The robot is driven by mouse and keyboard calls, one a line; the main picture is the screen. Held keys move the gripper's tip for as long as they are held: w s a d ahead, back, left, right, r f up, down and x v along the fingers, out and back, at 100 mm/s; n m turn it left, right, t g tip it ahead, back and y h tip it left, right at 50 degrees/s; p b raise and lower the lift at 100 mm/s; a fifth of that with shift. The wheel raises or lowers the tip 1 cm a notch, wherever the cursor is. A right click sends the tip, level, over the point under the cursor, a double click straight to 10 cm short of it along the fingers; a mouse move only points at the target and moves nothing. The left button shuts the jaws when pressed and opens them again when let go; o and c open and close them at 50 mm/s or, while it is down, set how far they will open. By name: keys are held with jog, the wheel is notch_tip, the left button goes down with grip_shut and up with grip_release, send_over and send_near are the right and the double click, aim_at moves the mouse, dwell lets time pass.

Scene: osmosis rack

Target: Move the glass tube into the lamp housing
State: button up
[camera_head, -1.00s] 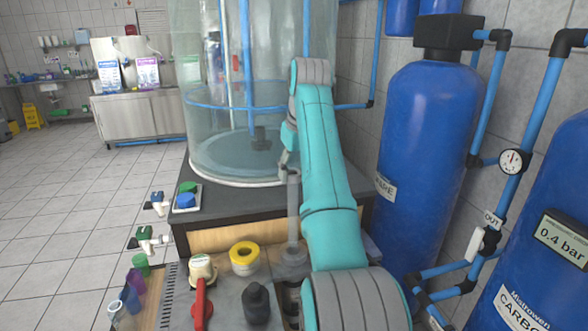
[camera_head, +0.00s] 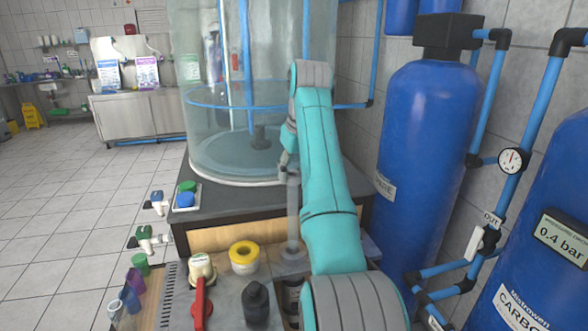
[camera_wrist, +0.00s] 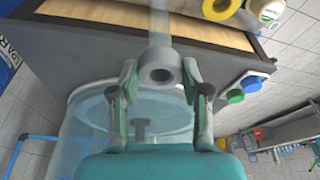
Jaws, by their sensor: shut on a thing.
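My gripper (camera_wrist: 160,84) is shut on the glass tube, with one finger on each side of its grey end collar (camera_wrist: 160,70). The collar has a round hole facing the wrist camera. The clear tube (camera_wrist: 158,25) runs away from the collar toward the counter. In the head view the tube (camera_head: 293,205) hangs upright beside my teal arm, in front of the wooden-edged stand. Its lower end is near the counter, over a dark grey round fitting (camera_head: 291,290) partly hidden by my arm. I cannot tell whether that fitting is the lamp housing or whether the tube touches it.
A large clear tank (camera_head: 235,165) stands behind on the black-topped stand (camera_head: 232,205). The counter holds a yellow-and-white roll (camera_head: 244,257), a red-handled valve (camera_head: 202,285) and a dark bottle (camera_head: 256,302). Blue cylinders (camera_head: 425,150) and pipes close off the right.

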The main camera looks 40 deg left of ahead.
jog(key=shift+f, duration=1.85)
send_over(295, 235)
jog(key=shift+s+d+x, duration=0.1)
jog(key=shift+d+x, duration=0.1)
jog(key=shift+x, duration=1.05)
jog(key=shift+s+d+x, duration=0.1)
jog(key=shift+d+x, duration=0.1)
jog(key=shift+x, duration=1.1)
jog(key=shift+s+d+x, duration=0.1)
jog(key=shift+d+x, duration=0.1)
jog(key=shift+x, duration=1.05)
jog(key=shift+f, duration=0.3)
jog(key=shift+f, duration=3.8)
jog(key=shift+f, duration=1.3)
jog(key=o, duration=0.9)
jog(key=shift+o, duration=0.2)
